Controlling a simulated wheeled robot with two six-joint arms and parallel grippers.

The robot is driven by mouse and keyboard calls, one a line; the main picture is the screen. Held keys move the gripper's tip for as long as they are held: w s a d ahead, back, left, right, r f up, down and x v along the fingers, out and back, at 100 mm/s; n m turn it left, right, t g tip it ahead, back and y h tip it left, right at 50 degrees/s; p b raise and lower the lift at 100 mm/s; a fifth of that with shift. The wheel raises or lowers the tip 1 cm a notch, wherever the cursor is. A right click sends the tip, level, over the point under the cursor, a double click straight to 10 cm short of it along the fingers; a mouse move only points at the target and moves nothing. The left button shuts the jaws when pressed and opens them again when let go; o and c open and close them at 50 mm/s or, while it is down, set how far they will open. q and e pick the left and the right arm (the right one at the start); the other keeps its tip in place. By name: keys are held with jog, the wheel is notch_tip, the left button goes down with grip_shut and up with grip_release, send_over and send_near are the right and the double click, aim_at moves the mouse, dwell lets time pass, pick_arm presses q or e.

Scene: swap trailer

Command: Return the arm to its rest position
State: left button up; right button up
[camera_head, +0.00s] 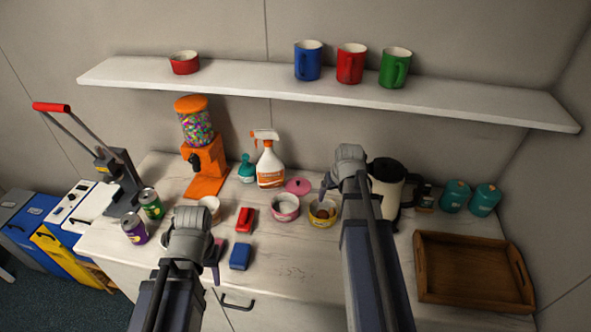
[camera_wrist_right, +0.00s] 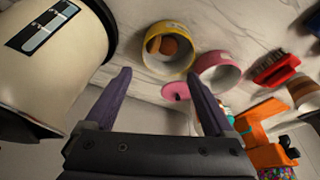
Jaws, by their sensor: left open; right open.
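My left arm comes in from the lower left in the head view. Its gripper (camera_head: 212,258) is over the front of the counter, mostly hidden by its own wrist, with one purple finger showing. My right arm reaches up in the middle. Its gripper (camera_head: 328,187) is largely hidden behind its wrist, near the electric kettle and the yellow bowl (camera_head: 322,214). In the right wrist view the right gripper (camera_wrist_right: 160,100) is open, with its purple fingers wide apart and nothing held between them.
The kettle (camera_wrist_right: 55,60) is close beside the right gripper. A wooden tray (camera_head: 475,297) is at right. Mugs (camera_head: 351,64) line the shelf (camera_head: 240,80).

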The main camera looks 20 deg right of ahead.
jog(key=s+a+f+n+g+b, duration=0.1)
jog(key=s+a, duration=0.3)
jog(key=a, duration=0.6)
jog(key=s+a+f+n+g+b, duration=0.1)
jog(key=s+a, duration=0.4)
jog(key=a, duration=0.5)
jog(key=s+a+f+n+g+b, duration=0.1)
jog(key=s+a+f+n, duration=0.1)
jog(key=a, duration=0.8)
jog(key=shift+s+n+g+h, duration=0.3)
jog(key=shift+s+n, duration=0.5)
jog(key=shift+s, duration=0.45)
